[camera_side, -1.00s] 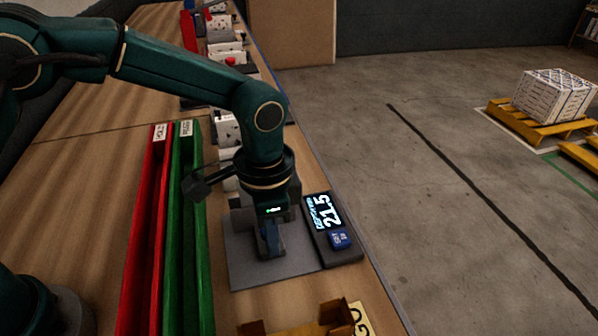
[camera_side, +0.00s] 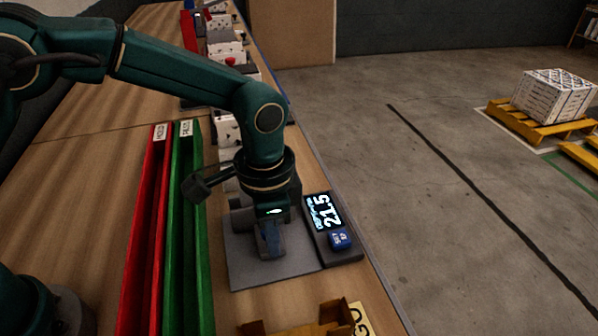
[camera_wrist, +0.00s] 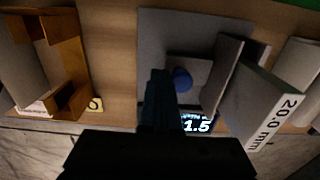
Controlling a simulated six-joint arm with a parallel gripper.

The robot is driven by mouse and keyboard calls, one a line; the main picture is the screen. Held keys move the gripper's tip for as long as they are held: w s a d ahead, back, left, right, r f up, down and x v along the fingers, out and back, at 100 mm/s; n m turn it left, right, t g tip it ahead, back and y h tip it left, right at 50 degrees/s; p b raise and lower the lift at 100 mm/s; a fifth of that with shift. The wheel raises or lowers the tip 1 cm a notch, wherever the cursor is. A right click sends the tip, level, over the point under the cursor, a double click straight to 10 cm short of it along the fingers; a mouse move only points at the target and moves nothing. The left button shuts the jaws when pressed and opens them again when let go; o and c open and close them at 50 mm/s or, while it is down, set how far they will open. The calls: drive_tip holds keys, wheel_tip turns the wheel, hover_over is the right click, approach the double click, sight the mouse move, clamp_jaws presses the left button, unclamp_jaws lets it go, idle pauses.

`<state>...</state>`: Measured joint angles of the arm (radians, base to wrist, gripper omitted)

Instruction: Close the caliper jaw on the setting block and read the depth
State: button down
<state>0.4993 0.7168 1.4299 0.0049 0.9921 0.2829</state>
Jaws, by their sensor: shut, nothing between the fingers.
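The caliper gauge stands on a grey base plate (camera_side: 238,262), which also shows in the wrist view (camera_wrist: 165,25). Its display (camera_side: 322,212) reads 21.5, with a blue button (camera_side: 340,239) beside it. In the wrist view a blue knob (camera_wrist: 182,79) sits on a grey slide, left of an upright grey jaw plate (camera_wrist: 228,66). The setting block (camera_wrist: 262,104), marked 20.0 mm, stands right of that plate. My gripper (camera_wrist: 158,76) is shut and empty, left of the knob in that view. In the side view my gripper (camera_side: 270,246) is low over the plate and hides the knob.
A red bin (camera_side: 146,240) and a green bin (camera_side: 186,240) run along the left. A brown holder (camera_side: 300,322) stands at the near edge, also at left in the wrist view (camera_wrist: 62,75). White boxes (camera_side: 226,128) line the bench behind my arm.

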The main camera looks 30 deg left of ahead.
drive_tip(key=shift+s+d, duration=0.25)
drive_tip(key=shift+d, duration=0.05)
drive_tip(key=shift+r, duration=0.1)
wheel_tip(320, 180, up, 7)
idle(0.7)
